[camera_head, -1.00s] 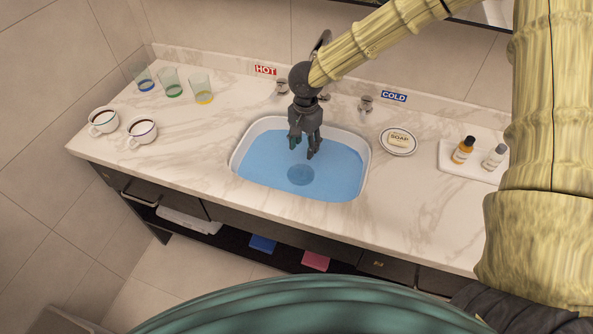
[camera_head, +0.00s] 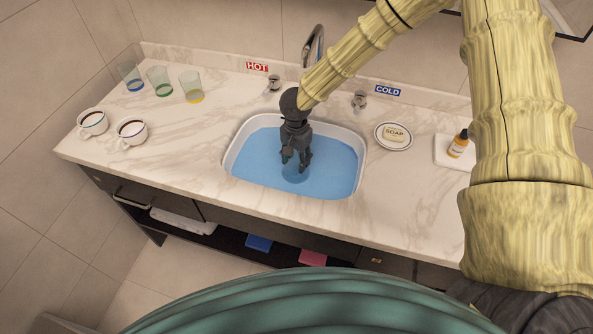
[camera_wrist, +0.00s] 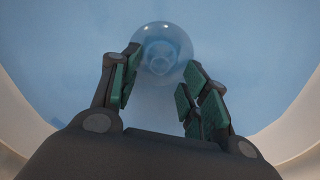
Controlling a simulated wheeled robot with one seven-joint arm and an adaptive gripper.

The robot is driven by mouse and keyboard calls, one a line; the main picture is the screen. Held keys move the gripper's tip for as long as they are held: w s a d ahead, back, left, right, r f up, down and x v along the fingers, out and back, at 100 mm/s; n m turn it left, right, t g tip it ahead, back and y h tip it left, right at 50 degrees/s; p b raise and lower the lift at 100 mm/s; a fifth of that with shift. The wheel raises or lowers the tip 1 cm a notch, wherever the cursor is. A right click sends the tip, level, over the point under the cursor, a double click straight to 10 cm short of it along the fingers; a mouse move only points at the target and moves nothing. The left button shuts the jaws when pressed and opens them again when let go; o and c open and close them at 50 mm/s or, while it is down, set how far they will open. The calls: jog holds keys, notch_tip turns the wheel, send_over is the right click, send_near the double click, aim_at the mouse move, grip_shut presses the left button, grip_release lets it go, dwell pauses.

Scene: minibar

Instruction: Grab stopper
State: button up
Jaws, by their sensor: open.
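The stopper (camera_wrist: 160,55) is a round, translucent-looking disc with a small knob at its middle, in the wrist view just beyond my fingertips. In the head view the stopper (camera_head: 296,174) is a darker blue round patch in the blue water of the basin, partly hidden by my gripper. My gripper (camera_head: 296,163) points down over the basin. In the wrist view my gripper (camera_wrist: 157,70) is open, with its green-padded fingers apart and nothing between them. I cannot tell how far the fingertips are above the stopper.
The white sink (camera_head: 228,160) has raised walls around the water. A faucet (camera_head: 313,42) and tap handles (camera_head: 359,100) stand behind it. Soap on a dish (camera_head: 394,136) and a bottle (camera_head: 458,145) are right; cups (camera_head: 131,131) and glasses (camera_head: 191,87) are left.

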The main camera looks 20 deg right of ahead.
aim_at(296, 166)
jog(key=shift+s+a+f+p, duration=0.15)
jog(key=shift+f+p, duration=0.15)
jog(key=shift+f, duration=1.5)
grip_shut()
